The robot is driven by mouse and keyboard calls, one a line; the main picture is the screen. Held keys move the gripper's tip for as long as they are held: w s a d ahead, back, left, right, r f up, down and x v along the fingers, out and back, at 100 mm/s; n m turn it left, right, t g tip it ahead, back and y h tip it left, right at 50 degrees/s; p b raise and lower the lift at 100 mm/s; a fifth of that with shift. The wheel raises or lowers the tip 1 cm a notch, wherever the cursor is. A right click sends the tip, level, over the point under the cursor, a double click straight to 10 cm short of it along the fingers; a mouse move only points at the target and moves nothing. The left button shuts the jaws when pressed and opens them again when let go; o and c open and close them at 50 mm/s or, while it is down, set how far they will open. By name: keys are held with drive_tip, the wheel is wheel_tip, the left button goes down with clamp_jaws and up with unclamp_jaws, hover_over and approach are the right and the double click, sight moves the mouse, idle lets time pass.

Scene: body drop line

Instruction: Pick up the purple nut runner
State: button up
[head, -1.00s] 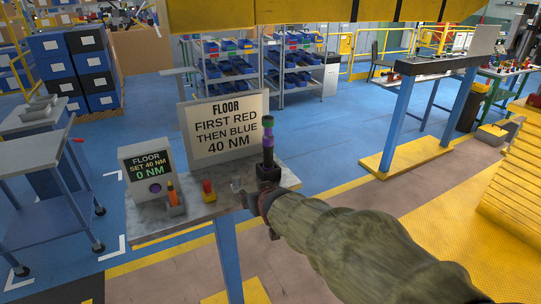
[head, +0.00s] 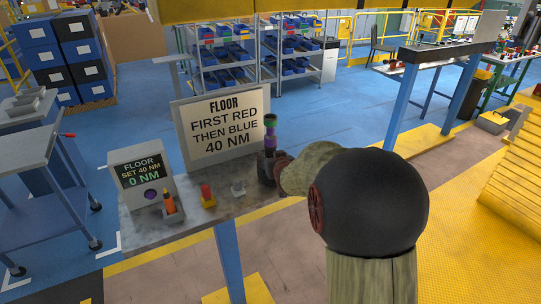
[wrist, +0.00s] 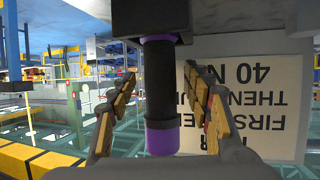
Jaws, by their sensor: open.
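The purple nut runner (head: 270,140) stands upright at the right end of the grey bench, with a dark body, a purple band and a green top. In the wrist view the nut runner (wrist: 160,90) shows as a black shaft with purple parts, between the two fingers. My gripper (wrist: 160,80) is open, with one finger on each side of the shaft and visible gaps. In the head view my gripper (head: 278,170) is at the tool's lower part, largely hidden by my arm.
The bench (head: 150,228) also holds a torque display (head: 144,180), an orange-handled tool (head: 169,203), a red-and-yellow piece (head: 207,196) and a small pale piece (head: 238,189). A sign (head: 221,125) stands close behind the nut runner. Blue floor lies open beyond.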

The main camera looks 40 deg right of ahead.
drive_tip(key=shift+w+d+f, duration=0.15)
drive_tip(key=shift+w, duration=0.15)
drive_tip(key=shift+c, duration=0.7)
drive_tip(key=c, duration=1.1)
clamp_jaws()
drive_tip(key=shift+r, duration=0.25)
